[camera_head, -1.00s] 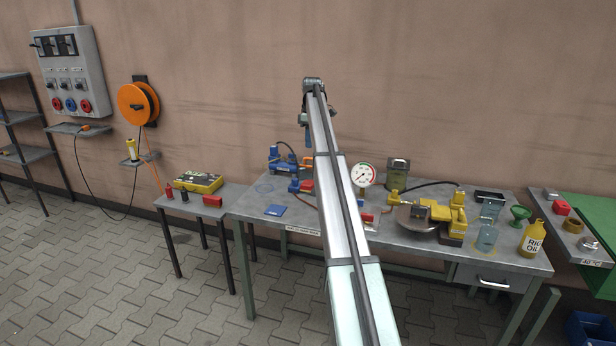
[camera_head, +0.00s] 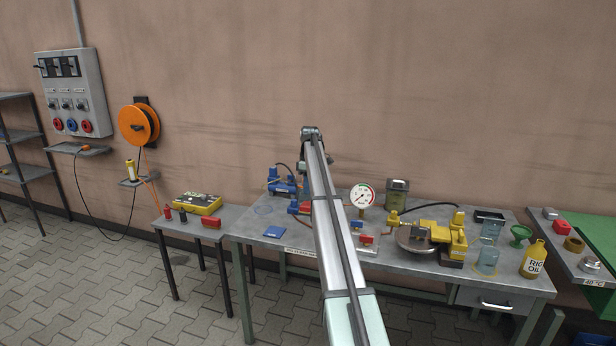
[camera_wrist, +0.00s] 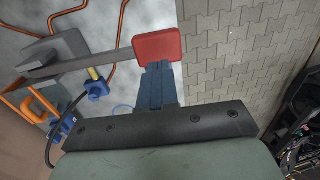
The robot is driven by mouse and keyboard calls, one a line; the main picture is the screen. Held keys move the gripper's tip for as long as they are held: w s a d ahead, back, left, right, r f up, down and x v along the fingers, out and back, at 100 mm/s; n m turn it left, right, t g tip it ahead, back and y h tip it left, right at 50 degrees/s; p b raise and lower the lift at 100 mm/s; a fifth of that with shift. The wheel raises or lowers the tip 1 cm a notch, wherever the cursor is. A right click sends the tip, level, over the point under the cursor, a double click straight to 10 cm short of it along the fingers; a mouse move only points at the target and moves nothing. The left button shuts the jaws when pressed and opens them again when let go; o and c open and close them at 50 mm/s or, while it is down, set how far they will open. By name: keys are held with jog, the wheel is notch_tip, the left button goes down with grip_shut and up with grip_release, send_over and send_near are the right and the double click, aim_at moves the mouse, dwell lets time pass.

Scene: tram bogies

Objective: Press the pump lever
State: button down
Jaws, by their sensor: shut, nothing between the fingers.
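The pump lever (camera_wrist: 95,65) shows in the wrist view as a grey bar ending in a red grip (camera_wrist: 157,45). A grey block (camera_wrist: 62,50) is at its other end. My gripper (camera_wrist: 156,68) is shut and empty, its blue fingers side by side. The fingertips overlap the near edge of the red grip in the picture; I cannot tell whether they touch it. In the head view my gripper is small and mostly lost behind my arm, above the workbench (camera_head: 255,228). The lever cannot be made out clearly there.
A blue device (camera_head: 283,187) with a black hose stands on the bench's back left. A pressure gauge (camera_head: 362,195), a yellow unit (camera_head: 440,238), glass jars and an oil bottle (camera_head: 534,259) stand to the right. A blue pad (camera_head: 274,232) lies at the front left.

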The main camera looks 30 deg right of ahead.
aim_at(307, 204)
jog(key=shift+s+a+f, duration=0.1)
jog(key=shift+a+f, duration=0.05)
jog(key=shift+f, duration=0.95)
jog(key=shift+s+a+f, duration=0.1)
jog(key=shift+f, duration=0.95)
